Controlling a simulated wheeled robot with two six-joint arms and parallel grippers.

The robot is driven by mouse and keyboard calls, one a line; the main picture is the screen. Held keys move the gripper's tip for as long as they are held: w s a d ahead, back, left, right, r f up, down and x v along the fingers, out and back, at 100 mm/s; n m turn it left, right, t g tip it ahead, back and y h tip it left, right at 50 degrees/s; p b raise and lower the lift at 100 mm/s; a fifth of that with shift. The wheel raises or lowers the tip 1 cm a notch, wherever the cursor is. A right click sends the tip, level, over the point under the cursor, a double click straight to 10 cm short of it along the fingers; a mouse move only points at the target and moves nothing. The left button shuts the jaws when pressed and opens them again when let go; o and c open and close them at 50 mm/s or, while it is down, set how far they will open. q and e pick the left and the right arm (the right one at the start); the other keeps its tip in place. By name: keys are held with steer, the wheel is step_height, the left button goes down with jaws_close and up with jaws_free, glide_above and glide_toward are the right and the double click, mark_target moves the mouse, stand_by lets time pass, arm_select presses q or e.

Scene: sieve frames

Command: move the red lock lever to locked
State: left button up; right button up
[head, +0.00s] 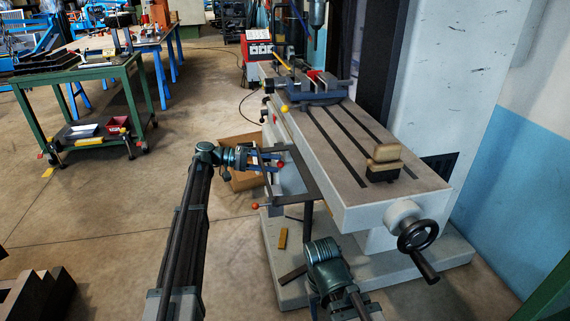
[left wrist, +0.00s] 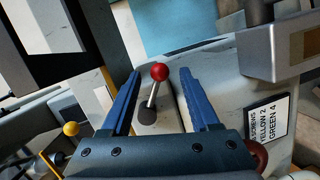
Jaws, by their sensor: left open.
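The red lock lever, a red ball on a short metal rod with a dark base, shows in the left wrist view (left wrist: 159,73). It stands tilted from the machine's side. My left gripper (head: 273,163) is open at the side of the machine. In the left wrist view its blue fingers (left wrist: 157,95) stand on either side of the lever, with gaps showing on both sides. Whether the ball lies deep between the fingertips is hard to tell. My right arm's wrist shows low in the head view; its fingers cannot be made out.
The machine table (head: 330,150) carries a vise (head: 315,87) and a brush-like block (head: 384,160). A handwheel (head: 418,234) sticks out at its front. Another red-knobbed lever (head: 256,206) is below my left gripper. A yellow knob (left wrist: 71,129) and a sign (left wrist: 268,121) flank the fingers.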

arm_select(q)
steer(key=a+r+p, duration=0.1)
steer(key=a, duration=0.6)
steer(key=shift+s+a, duration=0.25)
steer(key=shift+s, duration=0.1)
arm_select(e)
steer(key=shift+r, duration=0.6)
arm_select(q)
steer(key=shift+r, duration=0.1)
steer(key=shift+c, duration=0.2)
